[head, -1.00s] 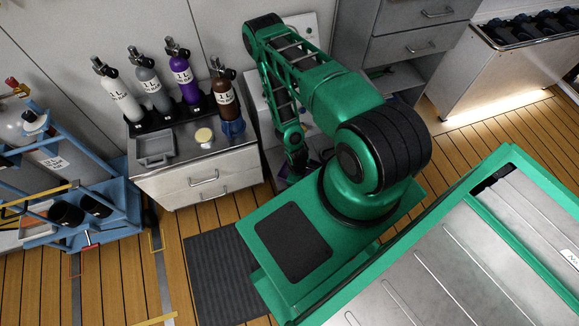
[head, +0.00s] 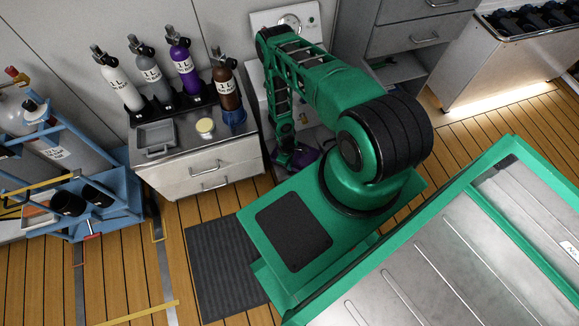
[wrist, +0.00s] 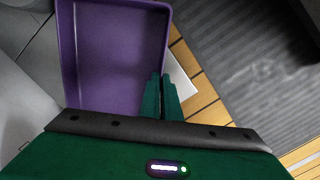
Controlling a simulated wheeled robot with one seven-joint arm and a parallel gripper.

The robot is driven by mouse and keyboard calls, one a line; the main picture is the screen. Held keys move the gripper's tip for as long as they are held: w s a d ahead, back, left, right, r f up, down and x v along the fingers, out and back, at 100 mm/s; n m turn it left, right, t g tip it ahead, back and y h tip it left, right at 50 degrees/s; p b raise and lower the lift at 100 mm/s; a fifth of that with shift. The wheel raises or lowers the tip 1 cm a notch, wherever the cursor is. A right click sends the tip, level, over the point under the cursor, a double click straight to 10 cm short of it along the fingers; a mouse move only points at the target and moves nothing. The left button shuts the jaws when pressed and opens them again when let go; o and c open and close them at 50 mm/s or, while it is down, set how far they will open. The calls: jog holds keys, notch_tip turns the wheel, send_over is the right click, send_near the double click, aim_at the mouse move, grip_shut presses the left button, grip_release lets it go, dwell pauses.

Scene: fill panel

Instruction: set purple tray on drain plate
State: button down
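The purple tray (wrist: 112,50) fills the upper left of the wrist view, with its open inside facing the camera. My gripper (wrist: 162,78) has its two green fingers close together on either side of the tray's right wall, so it is shut on that wall. In the head view the purple tray (head: 306,157) is small and partly hidden by my arm, beside my gripper (head: 288,158) and low in front of the fill panel (head: 284,24). A pale flat edge (wrist: 182,78) shows beyond the tray in the wrist view; I cannot tell whether it is the drain plate.
A steel cabinet (head: 207,176) stands left of the panel, bearing a grey tray (head: 156,136), a yellowish round item (head: 205,127) and several bottles. A drawer unit (head: 418,40) stands to the right. A blue cylinder rack (head: 104,222) is at the left. A dark mat (head: 225,265) covers open floor.

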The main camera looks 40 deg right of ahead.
jog(key=shift+f, duration=0.35)
jog(key=c, duration=2)
grip_release()
